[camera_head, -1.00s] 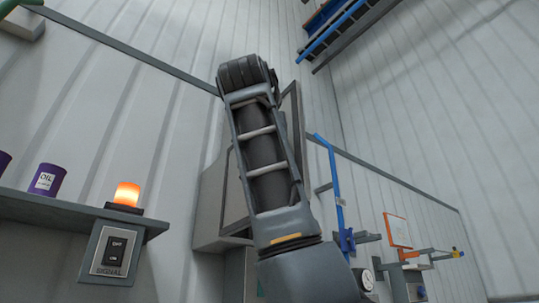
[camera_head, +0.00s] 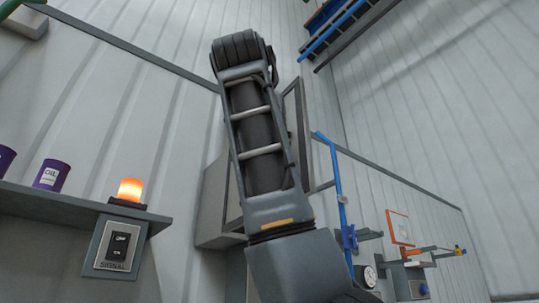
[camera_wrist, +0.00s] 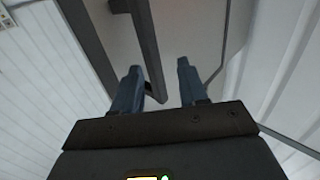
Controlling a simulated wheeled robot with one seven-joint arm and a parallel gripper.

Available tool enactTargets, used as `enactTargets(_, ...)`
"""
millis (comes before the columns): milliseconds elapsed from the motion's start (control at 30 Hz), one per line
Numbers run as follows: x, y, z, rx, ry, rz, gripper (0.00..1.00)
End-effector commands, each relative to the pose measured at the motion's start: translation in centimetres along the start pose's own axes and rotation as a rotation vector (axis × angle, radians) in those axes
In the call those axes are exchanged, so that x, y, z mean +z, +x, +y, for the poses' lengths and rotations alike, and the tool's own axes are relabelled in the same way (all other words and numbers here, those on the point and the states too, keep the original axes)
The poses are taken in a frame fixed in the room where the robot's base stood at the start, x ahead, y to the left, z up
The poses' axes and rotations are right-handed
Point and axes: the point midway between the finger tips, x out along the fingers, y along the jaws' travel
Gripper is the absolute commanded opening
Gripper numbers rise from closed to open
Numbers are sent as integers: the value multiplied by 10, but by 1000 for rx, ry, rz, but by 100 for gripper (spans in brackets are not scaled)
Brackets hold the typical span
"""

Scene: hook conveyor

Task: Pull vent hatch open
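In the head view a grey wall-mounted box with a dark-edged frame (camera_head: 294,112), which looks like the vent hatch, is mostly hidden behind my arm. My gripper is out of sight there. In the wrist view my gripper (camera_wrist: 158,76) is open, with its two blue-grey fingers apart. A dark grey bar (camera_wrist: 148,45), which looks like the hatch handle, runs down from the top edge into the gap between the fingers. Its lower end is near the left finger; I cannot tell whether they touch. A pale grey panel (camera_wrist: 190,35) lies behind the bar.
A shelf (camera_head: 75,207) at the left holds purple oil cans (camera_head: 51,175) and a lit orange lamp (camera_head: 130,191), with a signal switch (camera_head: 118,249) below. Blue pipe (camera_head: 336,180) and a gauge (camera_head: 366,275) are on the right. Rails (camera_head: 345,30) hang at upper right.

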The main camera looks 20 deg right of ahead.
Motion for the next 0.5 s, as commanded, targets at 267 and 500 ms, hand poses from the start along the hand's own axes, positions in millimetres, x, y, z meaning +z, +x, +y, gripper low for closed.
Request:
enactTargets(267,1,-38,0,-1,1,2,43)
enactTargets(500,0,-43,0,-1,0,1,43)
